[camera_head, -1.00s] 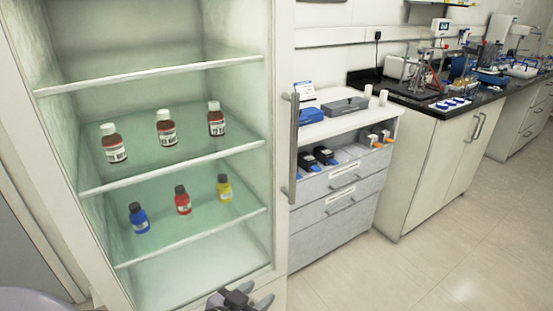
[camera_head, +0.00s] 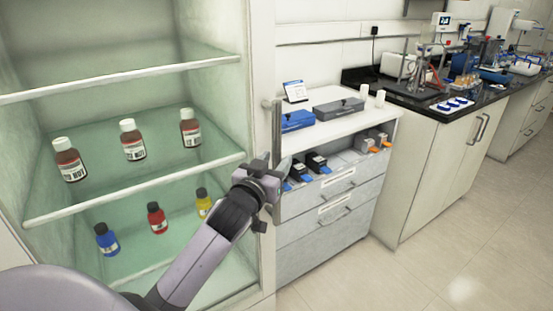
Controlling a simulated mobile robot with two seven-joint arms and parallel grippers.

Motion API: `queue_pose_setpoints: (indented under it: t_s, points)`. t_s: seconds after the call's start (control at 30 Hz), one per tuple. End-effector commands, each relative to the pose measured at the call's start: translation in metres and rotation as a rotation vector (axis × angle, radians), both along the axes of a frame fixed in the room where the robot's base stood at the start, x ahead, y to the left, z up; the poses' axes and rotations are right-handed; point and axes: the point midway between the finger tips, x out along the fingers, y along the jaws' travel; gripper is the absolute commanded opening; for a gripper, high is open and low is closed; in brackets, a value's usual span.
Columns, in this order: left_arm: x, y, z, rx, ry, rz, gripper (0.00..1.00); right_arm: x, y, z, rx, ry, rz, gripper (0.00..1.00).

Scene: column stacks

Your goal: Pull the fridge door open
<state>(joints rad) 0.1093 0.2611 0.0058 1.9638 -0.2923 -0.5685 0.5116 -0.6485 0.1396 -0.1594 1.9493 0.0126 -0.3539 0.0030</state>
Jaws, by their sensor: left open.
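The fridge door (camera_head: 262,75) is a pale frame on the left side of the view, and it looks closed. Its vertical metal handle (camera_head: 277,125) runs along the right edge of the frame. My left gripper (camera_head: 275,172) is open at the lower part of the handle, with its fingers close to the bar. The picture does not clearly show whether they touch it. The gripper and wrist hide part of the handle and door frame. My right gripper is not in view.
Brown bottles (camera_head: 133,140) and smaller coloured bottles (camera_head: 157,217) stand on the fridge shelves. A drawer cabinet (camera_head: 320,235) stands close to the right of the handle. A black-topped lab bench (camera_head: 415,180) stands farther right. The floor (camera_head: 430,265) in front is clear.

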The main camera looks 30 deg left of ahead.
Motion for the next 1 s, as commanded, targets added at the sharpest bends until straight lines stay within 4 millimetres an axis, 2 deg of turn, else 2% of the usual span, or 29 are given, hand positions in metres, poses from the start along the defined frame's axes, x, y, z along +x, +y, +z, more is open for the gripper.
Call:
queue_pose_setpoints:
  t_s: [0.2, 0.47, 0.5, 0.63, 1.0]
  points:
    - [0.012, 0.002, 0.0, 0.001, -0.001, 0.0, 0.46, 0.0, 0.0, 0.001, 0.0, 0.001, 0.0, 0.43]
    - [0.013, 0.003, 0.0, 0.001, 0.0, -0.001, 0.46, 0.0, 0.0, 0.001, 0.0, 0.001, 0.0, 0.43]
    - [0.013, 0.003, 0.0, 0.001, 0.0, -0.001, 0.42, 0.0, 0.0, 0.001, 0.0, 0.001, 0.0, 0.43]
    - [0.013, 0.003, 0.0, 0.001, 0.0, 0.0, 0.0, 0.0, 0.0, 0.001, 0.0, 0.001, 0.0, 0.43]
    - [0.015, -0.002, -0.001, 0.001, 0.0, 0.0, 0.0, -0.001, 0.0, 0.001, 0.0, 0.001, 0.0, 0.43]
